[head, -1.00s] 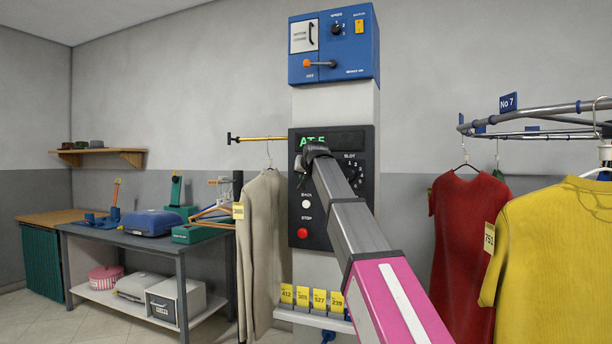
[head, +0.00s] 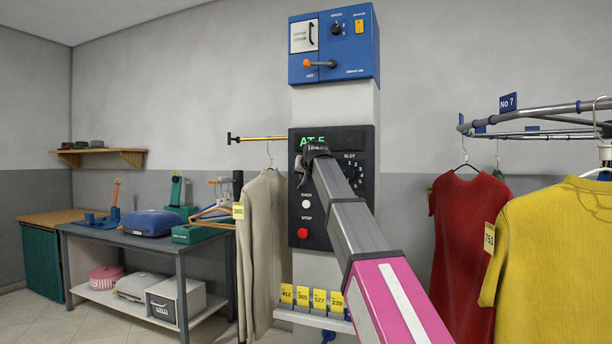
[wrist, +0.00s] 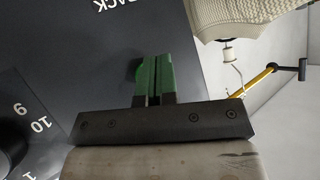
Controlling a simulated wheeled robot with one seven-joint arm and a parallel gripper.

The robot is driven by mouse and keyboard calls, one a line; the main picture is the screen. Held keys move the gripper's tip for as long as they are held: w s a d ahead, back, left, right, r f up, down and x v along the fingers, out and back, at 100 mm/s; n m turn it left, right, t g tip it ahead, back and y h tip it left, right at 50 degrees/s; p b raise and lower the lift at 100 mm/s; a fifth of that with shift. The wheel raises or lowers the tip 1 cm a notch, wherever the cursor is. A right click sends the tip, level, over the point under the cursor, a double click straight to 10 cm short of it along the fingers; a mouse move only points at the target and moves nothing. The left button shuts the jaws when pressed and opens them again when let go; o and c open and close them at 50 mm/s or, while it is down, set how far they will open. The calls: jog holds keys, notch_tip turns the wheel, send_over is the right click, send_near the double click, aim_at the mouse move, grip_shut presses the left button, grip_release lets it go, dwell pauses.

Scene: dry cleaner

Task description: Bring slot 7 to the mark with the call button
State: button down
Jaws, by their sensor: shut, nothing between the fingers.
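The black control panel (head: 316,240) on the column has a green display (head: 330,142) that seems to read "AT 5". It carries a slot dial (head: 355,176), a white BACK button (head: 306,204) and a red STOP button (head: 303,234). My gripper (wrist: 155,78) is shut and empty, its green fingers right in front of the panel near the BACK lettering. A darker green edge shows beside the fingertips; I cannot tell whether it is the call button, or whether they touch. My wrist hides that panel area in the head view. The No 7 sign (head: 507,102) is on the rail at right.
A red shirt (head: 466,225) and a yellow shirt (head: 555,250) hang at right. A beige garment (head: 262,250) hangs from the yellow-and-black rod left of the panel. Yellow number tags (head: 303,297) stand below it. A blue box (head: 340,45) is above.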

jog(key=shift+w, duration=0.1)
jog(key=shift+w+d, duration=0.15)
jog(key=shift+w, duration=0.2)
jog(key=shift+w+d, duration=0.15)
jog(key=shift+w, duration=0.25)
dwell(0.8)
jog(key=shift+s, duration=0.2)
jog(key=shift+s+a, duration=0.3)
jog(key=shift+s, duration=0.35)
jog(key=shift+s+a, duration=0.3)
jog(key=shift+s, duration=0.5)
jog(key=shift+s+a, duration=0.25)
jog(key=shift+s, duration=0.5)
jog(key=shift+s+a, duration=0.3)
jog(key=shift+s, duration=0.5)
